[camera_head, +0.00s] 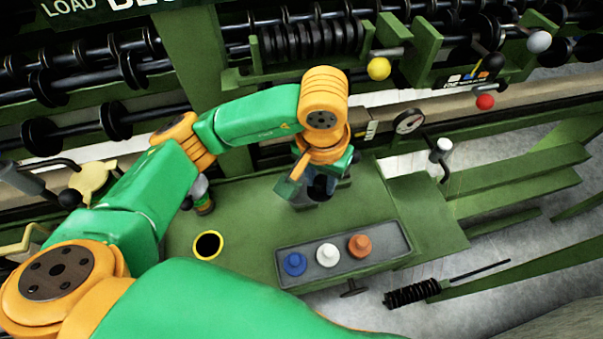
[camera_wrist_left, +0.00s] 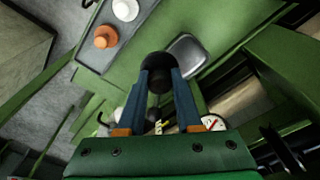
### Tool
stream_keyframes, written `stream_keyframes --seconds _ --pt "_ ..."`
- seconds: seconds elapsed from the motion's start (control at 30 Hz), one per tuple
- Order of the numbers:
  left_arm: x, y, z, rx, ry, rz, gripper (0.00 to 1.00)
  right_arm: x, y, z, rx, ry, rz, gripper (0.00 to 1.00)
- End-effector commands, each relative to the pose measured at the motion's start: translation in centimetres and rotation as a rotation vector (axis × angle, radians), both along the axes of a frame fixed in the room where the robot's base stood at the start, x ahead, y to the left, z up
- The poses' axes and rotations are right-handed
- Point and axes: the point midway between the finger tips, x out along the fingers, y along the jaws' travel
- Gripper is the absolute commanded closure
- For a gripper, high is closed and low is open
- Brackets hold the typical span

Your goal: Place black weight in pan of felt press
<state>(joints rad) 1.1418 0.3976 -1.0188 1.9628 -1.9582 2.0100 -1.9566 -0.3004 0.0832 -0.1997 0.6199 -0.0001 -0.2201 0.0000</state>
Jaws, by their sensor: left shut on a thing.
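My left gripper (camera_head: 318,190) is over the green bench top (camera_head: 250,215), seen from above. In the left wrist view its two blue fingers (camera_wrist_left: 160,88) are shut on the black weight (camera_wrist_left: 157,62), a dark round piece at the fingertips. In the head view the weight is mostly hidden under the gripper. A grey, square-cornered pan (camera_wrist_left: 187,52) shows right beside the weight in the left wrist view. Whether the weight touches the pan or the bench, I cannot tell. My right gripper is not in view.
A grey tray (camera_head: 384,255) holds a blue weight (camera_head: 295,264), a white weight (camera_head: 328,255) and an orange weight (camera_head: 360,245). A yellow-rimmed dark opening (camera_head: 208,245) is left of it. A dial gauge (camera_head: 408,121) and a white-topped lever (camera_head: 444,147) stand behind right.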

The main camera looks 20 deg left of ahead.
Motion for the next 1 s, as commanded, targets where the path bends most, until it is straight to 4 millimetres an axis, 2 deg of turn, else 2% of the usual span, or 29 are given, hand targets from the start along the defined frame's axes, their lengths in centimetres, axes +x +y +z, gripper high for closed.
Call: stream_keyframes --seconds 0.03,0.2,0.4,0.53,0.6,0.93,0.97,1.0 --pt "0.9 1.2 -0.8 0.002 0.01 0.01 1.0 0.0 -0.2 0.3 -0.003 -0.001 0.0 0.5" --pt "3.1 3.1 -4.3 0.002 0.006 0.004 1.0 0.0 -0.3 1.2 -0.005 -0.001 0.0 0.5" --pt "4.4 4.3 -6.5 0.003 0.004 0.0 1.0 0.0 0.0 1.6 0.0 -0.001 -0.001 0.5" --pt "4.3 4.1 -8.7 0.0 0.006 -0.003 1.0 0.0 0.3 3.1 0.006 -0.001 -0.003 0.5" --pt "4.4 4.2 -9.4 0.002 0.002 -0.003 1.0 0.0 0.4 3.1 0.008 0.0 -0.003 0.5" --pt "4.4 4.1 -9.9 0.001 -0.001 -0.004 1.0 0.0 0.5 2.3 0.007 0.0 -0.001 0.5" --pt "4.4 4.1 -9.9 0.0 -0.001 -0.004 0.64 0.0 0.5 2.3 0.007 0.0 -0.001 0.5" --pt "4.4 4.1 -9.8 0.0 -0.001 -0.004 0.53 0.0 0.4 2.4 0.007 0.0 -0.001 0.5"
